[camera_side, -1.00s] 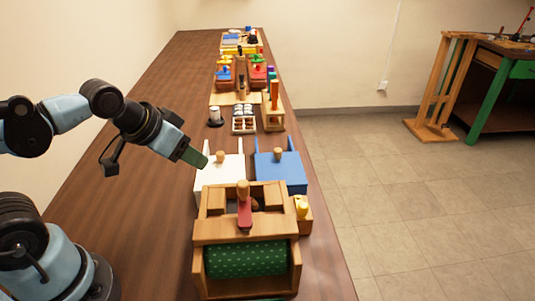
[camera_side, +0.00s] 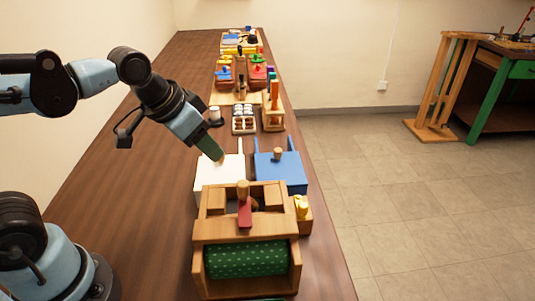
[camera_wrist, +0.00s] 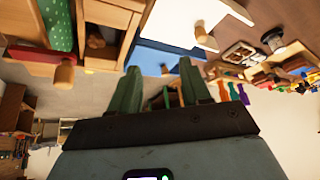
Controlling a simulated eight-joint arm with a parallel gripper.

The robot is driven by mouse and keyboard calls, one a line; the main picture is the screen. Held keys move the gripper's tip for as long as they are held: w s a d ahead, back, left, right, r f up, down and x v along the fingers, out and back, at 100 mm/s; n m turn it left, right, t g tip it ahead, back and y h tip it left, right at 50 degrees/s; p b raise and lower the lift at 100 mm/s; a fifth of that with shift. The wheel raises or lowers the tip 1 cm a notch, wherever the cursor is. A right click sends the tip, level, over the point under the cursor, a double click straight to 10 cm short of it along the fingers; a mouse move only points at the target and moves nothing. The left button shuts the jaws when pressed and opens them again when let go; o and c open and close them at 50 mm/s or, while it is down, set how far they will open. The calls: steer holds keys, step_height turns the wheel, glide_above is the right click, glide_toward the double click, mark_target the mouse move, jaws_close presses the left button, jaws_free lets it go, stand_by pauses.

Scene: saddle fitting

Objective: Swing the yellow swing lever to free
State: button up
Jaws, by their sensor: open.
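My gripper (camera_side: 217,157) is open, its green fingers pointing down and right over the white box (camera_side: 212,180). The fingertips overlap the white box's wooden knob in the side view, and I cannot tell whether they touch it. The fingers also show in the wrist view (camera_wrist: 158,75) with a gap between them. I cannot clearly make out a yellow swing lever. Small yellow parts (camera_side: 224,61) show on the coloured fixtures far down the table, too small to identify. A yellow-topped piece (camera_side: 302,206) sits in a small wooden box at the near right.
A wooden frame with a green dotted roller (camera_side: 246,260) and red-handled piece (camera_side: 245,212) stands nearest. A blue box (camera_side: 282,172) is right of the white one. Behind are an egg-cup-like tray (camera_side: 244,125) and upright wooden stand (camera_side: 273,115). The table's left side (camera_side: 150,200) is clear.

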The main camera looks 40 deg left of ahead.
steer(key=w+d+r+m+g, duration=0.3)
steer(key=w+d+m, duration=0.15)
steer(key=d, duration=0.35)
steer(key=m+g, duration=0.3)
steer(key=m, duration=0.1)
glide_toward(304, 205)
step_height(304, 205, down, 10)
steer(key=shift+d+r, duration=0.15)
steer(key=shift+r, duration=0.05)
steer(key=shift+c, duration=0.3)
jaws_close()
